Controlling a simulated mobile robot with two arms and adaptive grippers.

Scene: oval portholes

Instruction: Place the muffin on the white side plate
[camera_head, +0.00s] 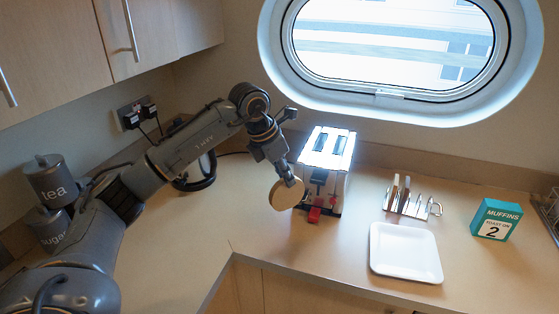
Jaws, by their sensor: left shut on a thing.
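The muffin (286,195) is a flat, round, tan disc. My left gripper (291,180) is shut on it and holds it up on its edge, just left of the toaster's front. Whether the muffin touches the toaster is hard to tell. The white side plate (405,252) is a square with rounded corners. It lies flat and empty on the counter to the right of the toaster, apart from the gripper. My right gripper is not in view.
The white toaster (328,160) with two slots and a red front piece stands between muffin and plate. A toast rack (410,202) with slices stands behind the plate. A teal muffins box (495,219) is at right. Tea and sugar canisters (50,179) are at left.

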